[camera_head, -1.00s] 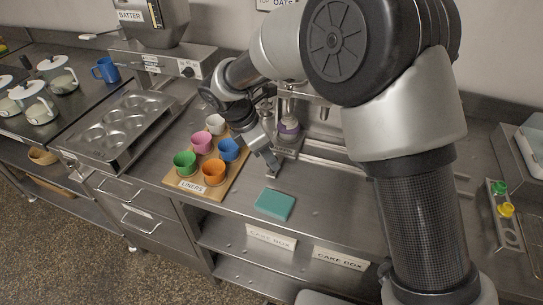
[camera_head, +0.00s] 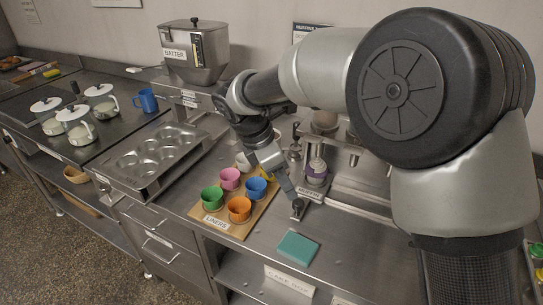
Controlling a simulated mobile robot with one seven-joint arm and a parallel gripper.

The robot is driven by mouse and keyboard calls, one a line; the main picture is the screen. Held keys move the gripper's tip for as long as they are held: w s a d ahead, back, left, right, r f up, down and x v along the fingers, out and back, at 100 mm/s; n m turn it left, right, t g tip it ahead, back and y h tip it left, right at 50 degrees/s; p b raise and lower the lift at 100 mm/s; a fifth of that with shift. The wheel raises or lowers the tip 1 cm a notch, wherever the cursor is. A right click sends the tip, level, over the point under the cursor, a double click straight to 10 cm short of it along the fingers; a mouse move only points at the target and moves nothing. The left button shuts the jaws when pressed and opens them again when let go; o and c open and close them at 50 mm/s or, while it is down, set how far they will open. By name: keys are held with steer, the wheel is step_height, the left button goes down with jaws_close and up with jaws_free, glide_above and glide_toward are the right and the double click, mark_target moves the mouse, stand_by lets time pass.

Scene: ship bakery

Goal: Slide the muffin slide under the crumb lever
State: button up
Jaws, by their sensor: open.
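The muffin slide (camera_head: 311,191) appears to be the small metal carriage with a label on its front, to the right of the paper liners on the counter. Upright metal dispenser parts (camera_head: 325,122) stand behind the cup. I cannot pick out the crumb lever for certain; my arm covers part of that area.
A wooden liners board (camera_head: 226,226) with several coloured cups lies left of my gripper. A teal block (camera_head: 298,248) lies in front. A muffin tin (camera_head: 155,158), batter hopper (camera_head: 196,50) and blue mug (camera_head: 146,100) are farther left. Metal rails (camera_head: 358,207) run right of the slide.

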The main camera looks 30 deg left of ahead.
steer(key=v, duration=0.9)
steer(key=shift+r+p, duration=0.2)
steer(key=shift+p, duration=0.15)
steer(key=shift+s, duration=0.1)
steer(key=d+r+m+p, duration=0.1)
steer(key=d+r+m, duration=0.3)
steer(key=d, duration=0.4)
steer(key=s+d+r+m+y+p, duration=0.1)
steer(key=d+r+m, duration=0.25)
steer(key=d, duration=0.45)
steer(key=d+r+m+p, duration=0.1)
steer(key=d+r+m, duration=0.2)
steer(key=d+m, duration=0.35)
steer(key=s+d+m+t+y+p, duration=0.1)
steer(key=s+d+m, duration=0.4)
steer(key=d, duration=0.3)
steer(key=s+d+m+t+y+p, duration=0.1)
steer(key=s+d+m, duration=0.5)
steer(key=d+m, duration=0.2)
steer(key=shift+s+p, duration=0.25)
steer(key=shift+p, duration=0.15)
